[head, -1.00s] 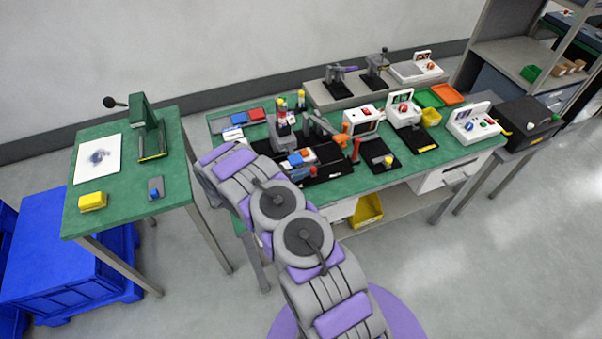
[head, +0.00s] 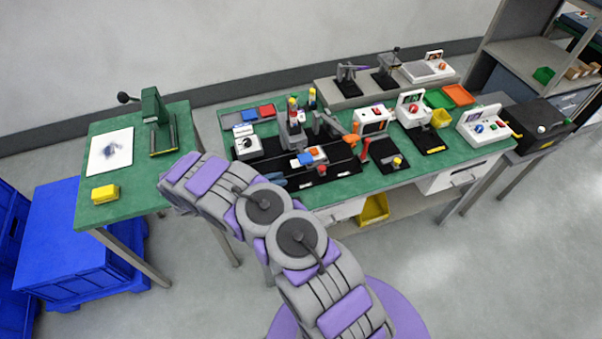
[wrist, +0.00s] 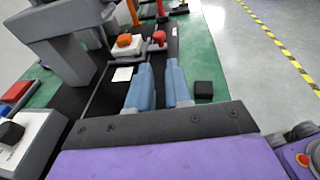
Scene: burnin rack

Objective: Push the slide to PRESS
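A black base with rails lies on the green bench in front of a grey press (head: 292,125), which also shows at the upper left of the wrist view (wrist: 75,45). On it is a pale block with an orange top (wrist: 127,43); a red knob (wrist: 158,38) stands beside it, also in the head view (head: 321,169). I cannot tell which part is the slide, and no PRESS marking is legible. My gripper (wrist: 159,86) has two blue fingers with a narrow gap, nothing between them. They are near the base's front edge, short of the red knob; contact cannot be told.
A small black block (wrist: 203,90) is right of my fingers. A white box with a dark knob (head: 247,146) stands left of the press. An orange-handled device (head: 357,138) and white control boxes (head: 372,121) stand to the right. A side table (head: 106,212) stands at left.

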